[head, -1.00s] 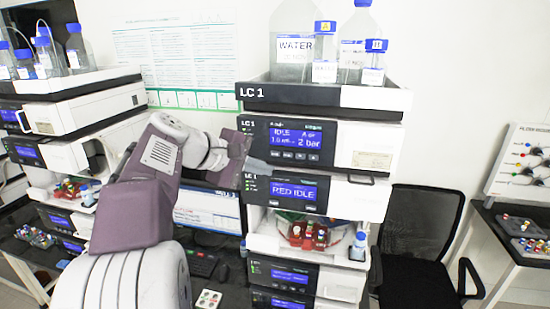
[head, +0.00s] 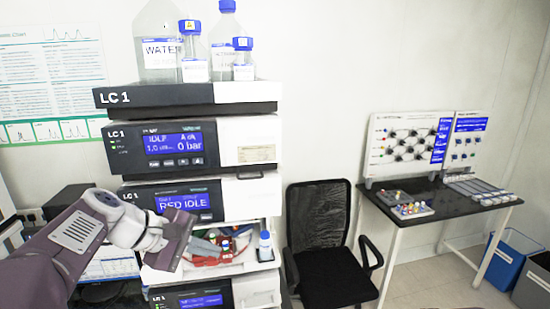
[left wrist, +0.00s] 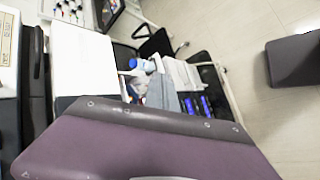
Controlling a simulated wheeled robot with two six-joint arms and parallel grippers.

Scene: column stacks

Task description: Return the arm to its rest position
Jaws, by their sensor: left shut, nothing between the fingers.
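My left arm (head: 78,232), purple and white, comes in from the lower left in the head view. Its gripper (head: 178,243) is shut and empty. In the picture it overlaps the front of the LC 1 instrument stack (head: 190,97), below the RED IDLE display. I cannot tell from this view how far it is from the stack. In the left wrist view, a large purple part of mine fills the bottom. My right arm and gripper are out of view.
Bottles (head: 158,45) stand on top of the stack. An open bay (head: 215,256) holds red parts and a small bottle (head: 265,246). A black chair (head: 325,245) stands right of the stack. A side table (head: 445,208) and a blue bin (head: 530,285) are farther right.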

